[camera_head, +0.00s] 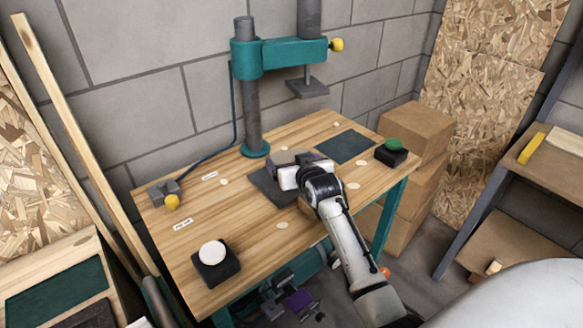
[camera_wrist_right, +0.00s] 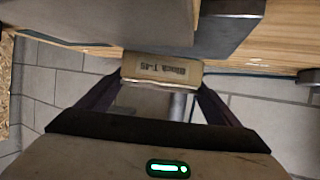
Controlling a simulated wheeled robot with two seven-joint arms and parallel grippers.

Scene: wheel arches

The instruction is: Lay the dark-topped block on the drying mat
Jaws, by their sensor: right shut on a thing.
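My right gripper (camera_head: 300,168) reaches over the workbench, low above a dark grey plate (camera_head: 262,188). In the right wrist view its two fingers (camera_wrist_right: 160,88) are shut on a tan block (camera_wrist_right: 162,70) with printed lettering that reads roughly "Block T-45".
A teal press (camera_head: 250,100) stands at the bench's back. A green button box (camera_head: 391,152) sits right of the mat, a white button box (camera_head: 214,262) at front left. Cardboard boxes (camera_head: 415,130) stand right. Another green mat (camera_head: 55,292) lies on the left bench.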

